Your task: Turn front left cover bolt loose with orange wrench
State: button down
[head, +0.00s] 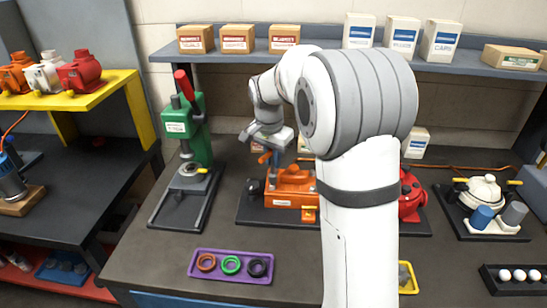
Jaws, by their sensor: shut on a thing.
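My gripper (271,147) is above the housing's left part, jaws pointing down. It is shut on the orange wrench (264,158), of which a short orange piece shows below and left of the jaws. The front left cover bolt is too small and too covered to make out. I cannot tell whether the wrench touches it. My arm hides the housing's right side.
A green press (190,125) with a red lever stands left. A purple tray (231,266) with three rings lies in front. A red motor (411,196) is partly behind my arm. A white pot-like unit (484,192) stands right. Bare bench lies left of the purple tray.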

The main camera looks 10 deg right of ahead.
jog(key=shift+f, duration=0.15)
dwell(0.5)
jog(key=shift+f+b, duration=0.85)
jog(key=shift+f, duration=0.25)
